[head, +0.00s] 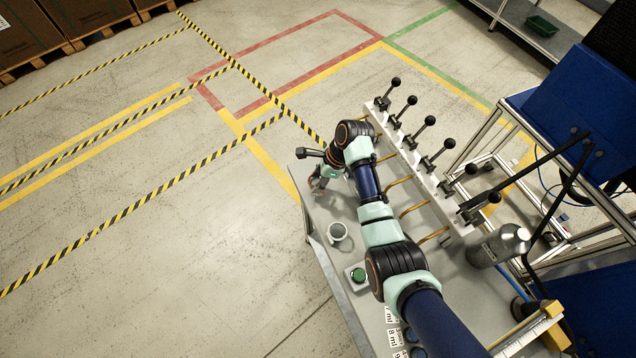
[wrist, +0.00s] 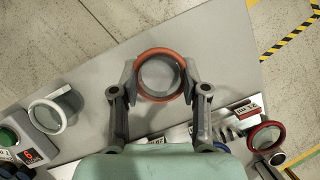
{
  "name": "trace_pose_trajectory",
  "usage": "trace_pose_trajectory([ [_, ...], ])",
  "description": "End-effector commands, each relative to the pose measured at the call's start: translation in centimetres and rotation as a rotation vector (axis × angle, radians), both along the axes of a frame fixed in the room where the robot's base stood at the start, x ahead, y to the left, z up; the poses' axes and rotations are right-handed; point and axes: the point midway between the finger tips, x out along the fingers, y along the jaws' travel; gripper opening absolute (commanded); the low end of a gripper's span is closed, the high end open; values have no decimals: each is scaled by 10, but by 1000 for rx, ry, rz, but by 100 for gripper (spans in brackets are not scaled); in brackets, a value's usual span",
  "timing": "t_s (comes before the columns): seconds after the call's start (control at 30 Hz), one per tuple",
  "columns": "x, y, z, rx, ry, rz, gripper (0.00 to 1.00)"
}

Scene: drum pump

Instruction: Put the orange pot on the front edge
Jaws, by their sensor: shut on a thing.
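The orange pot (wrist: 160,73) is a small round cup with an orange rim, seen from above in the wrist view. My gripper (wrist: 159,79) is shut on it, with one finger on each side. In the head view my gripper (head: 318,183) is at the far left corner of the grey table (head: 317,208), and the pot shows only as a small reddish patch beside it. The pot is over the tabletop near the edge; I cannot tell whether its base touches the surface.
A white-rimmed pot (head: 338,232) and a green button box (head: 357,274) stand along the left edge. A red-rimmed pot (wrist: 266,136) is at the right in the wrist view. A row of black-knobbed levers (head: 421,133) and a steel bottle (head: 498,246) stand on the right.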

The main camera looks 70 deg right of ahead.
Motion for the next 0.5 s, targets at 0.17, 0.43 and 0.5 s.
trace_pose_trajectory([
  [0.17,0,0,-18,0,0,1,8],
  [0.43,0,0,-18,1,0,0,55],
  [0.5,0,0,-18,1,0,0,66],
])
